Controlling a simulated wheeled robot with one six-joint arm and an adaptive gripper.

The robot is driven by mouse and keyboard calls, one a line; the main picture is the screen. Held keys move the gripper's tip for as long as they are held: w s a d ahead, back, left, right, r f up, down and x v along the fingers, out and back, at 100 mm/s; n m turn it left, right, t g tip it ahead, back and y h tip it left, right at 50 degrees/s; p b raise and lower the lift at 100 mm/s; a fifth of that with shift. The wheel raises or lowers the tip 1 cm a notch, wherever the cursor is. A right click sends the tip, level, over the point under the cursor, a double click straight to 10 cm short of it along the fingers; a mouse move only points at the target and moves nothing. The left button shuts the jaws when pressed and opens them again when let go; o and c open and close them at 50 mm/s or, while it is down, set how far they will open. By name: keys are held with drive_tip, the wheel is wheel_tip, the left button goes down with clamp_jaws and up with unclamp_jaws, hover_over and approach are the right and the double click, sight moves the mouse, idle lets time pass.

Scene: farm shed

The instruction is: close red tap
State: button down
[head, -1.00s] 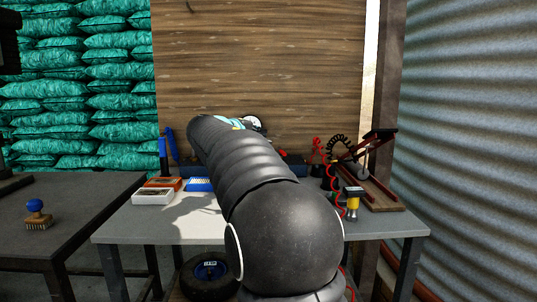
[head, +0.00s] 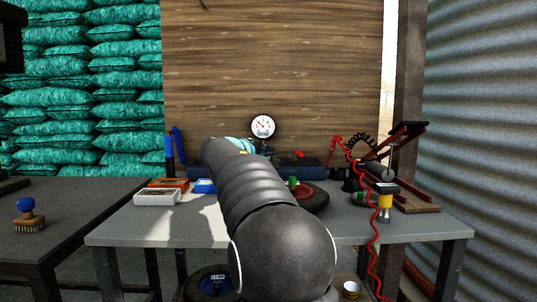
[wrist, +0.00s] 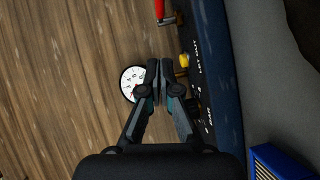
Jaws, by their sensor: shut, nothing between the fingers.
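The red tap (head: 299,154) shows in the head view as a small red handle above a dark blue unit (head: 312,173) at the back of the bench. In the wrist view the red tap (wrist: 160,10) is at the top edge, partly cut off. My gripper (wrist: 160,66) is shut and empty, its fingertips apart from the red tap and below it in that picture. A yellow tap (wrist: 184,61) is just right of the fingertips. A white round gauge (wrist: 129,84) is just left of them and also shows in the head view (head: 262,126). My arm hides the gripper's tips in the head view.
The grey bench (head: 130,224) carries a white box (head: 157,198), an orange box (head: 168,184), a red-rimmed wheel (head: 316,198) and a yellow-black tool (head: 385,202) with a red coiled hose (head: 372,235). A wooden board (head: 290,70) stands behind.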

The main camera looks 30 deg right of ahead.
sight(298, 153)
drive_tip(key=x, duration=0.3)
drive_tip(key=s+x, duration=0.1)
drive_tip(key=x, duration=0.2)
drive_tip(key=s+d+x, duration=0.1)
drive_tip(key=x, duration=0.2)
drive_tip(key=shift+w+f+p, duration=0.1)
drive_tip(key=shift+f+p, duration=0.05)
drive_tip(key=shift+p, duration=0.15)
drive_tip(key=shift+s+d+f, duration=0.1)
drive_tip(key=shift+s+d, duration=0.1)
drive_tip(key=shift+d, duration=0.4)
drive_tip(key=shift+s+d, duration=0.1)
drive_tip(key=shift+s+d+f+b, duration=0.15)
drive_tip(key=shift+s+d+b, duration=0.4)
drive_tip(key=shift+b, duration=0.25)
drive_tip(key=shift+s+d+b, duration=0.3)
drive_tip(key=shift+d, duration=0.45)
drive_tip(key=shift+s+d+b, duration=0.25)
drive_tip(key=shift+d+b, duration=0.05)
drive_tip(key=shift+d, duration=0.45)
